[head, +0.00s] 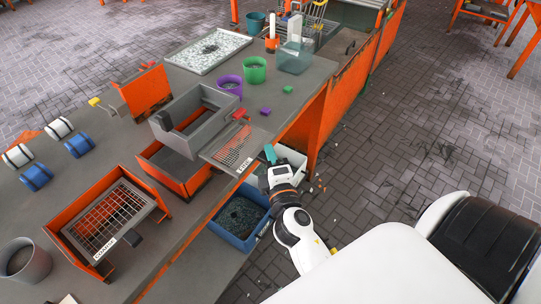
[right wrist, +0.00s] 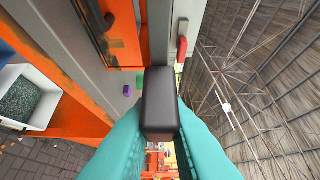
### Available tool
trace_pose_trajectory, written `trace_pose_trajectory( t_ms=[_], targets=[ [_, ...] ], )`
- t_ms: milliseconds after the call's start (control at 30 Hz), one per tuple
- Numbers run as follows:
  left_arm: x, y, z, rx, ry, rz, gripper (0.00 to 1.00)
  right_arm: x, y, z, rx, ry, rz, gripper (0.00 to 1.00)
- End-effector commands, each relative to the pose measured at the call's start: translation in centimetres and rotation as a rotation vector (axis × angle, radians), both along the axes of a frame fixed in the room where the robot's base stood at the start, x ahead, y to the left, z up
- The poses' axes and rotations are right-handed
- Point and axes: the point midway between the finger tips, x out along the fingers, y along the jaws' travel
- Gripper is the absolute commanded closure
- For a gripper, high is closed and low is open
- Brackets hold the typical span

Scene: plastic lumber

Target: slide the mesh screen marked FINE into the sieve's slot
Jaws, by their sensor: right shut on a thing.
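The mesh screen marked FINE (head: 232,148) is a flat grey plate with a mesh and a white label, beside the near right side of the sieve. The sieve (head: 172,138) is a grey rectangular frame above an orange base. Whether the screen's edge is inside the slot cannot be told. My right gripper (head: 270,154) is at the screen's labelled end, its teal fingers shut on the screen's dark handle. In the right wrist view the black handle (right wrist: 158,104) sits between both fingers and hides much beyond it. My left gripper is out of view.
A screen marked COARSE (head: 110,212) lies in an orange holder (head: 66,232) at the left. Blue (head: 238,218) and white bins stand below the table edge. Purple (head: 229,85) and green (head: 255,69) pots and a speckled tray (head: 207,52) stand farther back.

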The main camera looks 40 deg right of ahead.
Motion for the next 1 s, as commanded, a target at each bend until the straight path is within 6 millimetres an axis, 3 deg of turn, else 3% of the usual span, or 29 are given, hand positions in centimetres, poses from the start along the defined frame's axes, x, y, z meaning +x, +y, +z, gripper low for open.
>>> trace_pose_trajectory(
  t_ms=[1000],
  targets=[
    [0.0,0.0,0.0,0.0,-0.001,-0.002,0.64,1.6,0.6,0.1,0.0,-0.002,-0.001,1.0]
  ],
)
